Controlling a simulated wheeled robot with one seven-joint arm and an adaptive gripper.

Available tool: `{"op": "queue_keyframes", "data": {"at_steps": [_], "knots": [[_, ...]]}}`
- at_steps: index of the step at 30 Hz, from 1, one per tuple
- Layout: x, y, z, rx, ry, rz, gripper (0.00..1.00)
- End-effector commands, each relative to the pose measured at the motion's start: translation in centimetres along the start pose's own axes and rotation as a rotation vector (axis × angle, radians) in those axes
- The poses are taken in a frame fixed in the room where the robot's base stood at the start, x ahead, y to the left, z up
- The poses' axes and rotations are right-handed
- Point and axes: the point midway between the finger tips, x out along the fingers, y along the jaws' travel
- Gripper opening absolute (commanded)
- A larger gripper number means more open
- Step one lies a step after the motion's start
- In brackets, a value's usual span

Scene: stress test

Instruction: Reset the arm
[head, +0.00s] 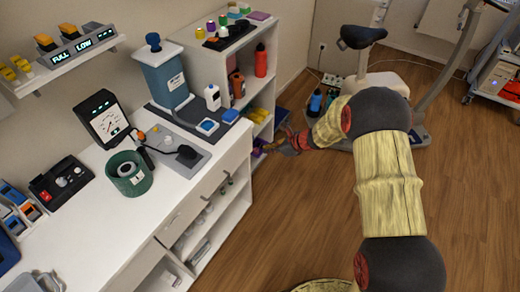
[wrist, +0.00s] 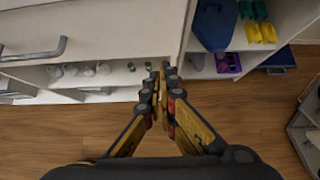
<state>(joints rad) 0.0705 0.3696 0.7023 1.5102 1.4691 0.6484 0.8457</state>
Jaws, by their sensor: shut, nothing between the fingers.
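My arm reaches across the right half of the head view, over the wooden floor. My gripper (head: 278,146) is at its far end, small in the head view, close to the right end of the white counter unit (head: 90,210). In the wrist view my gripper (wrist: 163,72) shows large, with its two fingers together at the tips and nothing between them. It is above the floor, in front of the open shelves under the counter.
A drawer handle (wrist: 34,52) is at the upper left of the wrist view. Blue, yellow and purple items, including a purple tray (wrist: 229,63), sit on the lower shelves. An exercise bike (head: 362,38) stands at the back. The floor (head: 290,225) left of my arm is clear.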

Motion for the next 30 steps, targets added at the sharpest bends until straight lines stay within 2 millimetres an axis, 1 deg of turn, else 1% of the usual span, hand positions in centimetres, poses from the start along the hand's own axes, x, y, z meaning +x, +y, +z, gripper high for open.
{"op": "queue_keyframes", "data": {"at_steps": [1, 3, 6, 9, 12, 18, 20, 22, 23, 24, 26, 27, 29, 30], "knots": [[-1.3, -0.1, 0.3, 0.001, -0.001, -0.003, 0.00], [-2.4, -0.1, 0.2, 0.001, 0.000, -0.002, 0.00], [-3.6, -0.1, 0.1, 0.000, -0.001, -0.001, 0.00], [-4.3, 0.0, 0.0, 0.001, 0.000, 0.000, 0.00], [-4.6, 0.0, 0.0, 0.001, 0.000, 0.000, 0.00], [-4.7, 0.0, -0.1, -0.008, 0.000, 0.000, 0.00], [-4.6, 0.1, 0.0, -0.031, -0.001, 0.001, 0.00], [-4.6, 0.4, -0.1, -0.098, 0.001, 0.015, 0.00], [-4.6, 0.9, -0.4, -0.145, 0.008, 0.031, 0.00], [-4.5, 2.3, -1.4, -0.208, 0.024, 0.068, 0.00], [-4.8, 4.3, -2.9, -0.306, 0.048, 0.125, 0.00], [-5.2, 5.7, -3.7, -0.380, 0.064, 0.166, 0.00], [-6.6, 7.5, -4.0, -0.503, 0.079, 0.219, 0.00], [-7.7, 8.6, -4.2, -0.584, 0.088, 0.253, 0.00]]}}
